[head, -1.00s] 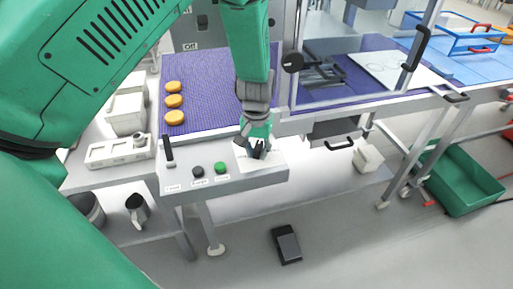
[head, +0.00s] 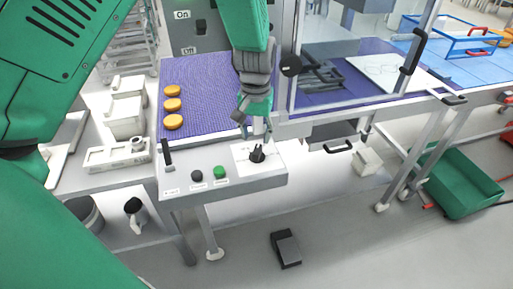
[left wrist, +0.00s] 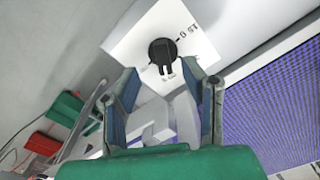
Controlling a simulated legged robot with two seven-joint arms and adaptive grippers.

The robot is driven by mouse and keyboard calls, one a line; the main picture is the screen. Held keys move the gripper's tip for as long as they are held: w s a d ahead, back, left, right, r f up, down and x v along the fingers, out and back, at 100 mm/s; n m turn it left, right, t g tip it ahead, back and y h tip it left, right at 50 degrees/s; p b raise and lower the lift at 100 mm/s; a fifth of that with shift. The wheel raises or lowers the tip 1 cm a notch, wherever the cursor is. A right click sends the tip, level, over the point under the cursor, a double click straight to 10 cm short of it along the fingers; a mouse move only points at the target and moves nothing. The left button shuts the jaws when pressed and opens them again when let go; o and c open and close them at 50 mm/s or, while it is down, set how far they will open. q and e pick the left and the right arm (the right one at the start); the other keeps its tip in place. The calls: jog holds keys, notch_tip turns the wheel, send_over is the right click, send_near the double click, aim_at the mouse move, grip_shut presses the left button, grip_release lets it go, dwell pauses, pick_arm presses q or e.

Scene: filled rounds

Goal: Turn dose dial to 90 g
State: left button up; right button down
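The dose dial (head: 257,153) is a black knob on a white label plate on the grey control panel. It also shows in the left wrist view (left wrist: 163,52), with a black pointer tab and printed digits beside it on the plate; I cannot read its setting surely. My left gripper (head: 256,133) is just behind and above the dial, apart from it. In the left wrist view the two fingers (left wrist: 162,75) stand wide apart with nothing between them, and the dial lies beyond their tips. My right gripper is not in view.
The panel (head: 225,190) also carries a green button (head: 220,172), a black button (head: 197,175) and an upright black lever (head: 167,152). A purple belt (head: 200,90) with yellow rounds (head: 173,105) runs behind.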

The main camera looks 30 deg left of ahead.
aim_at(256, 153)
pick_arm(q)
jog(key=shift+r, duration=2.1)
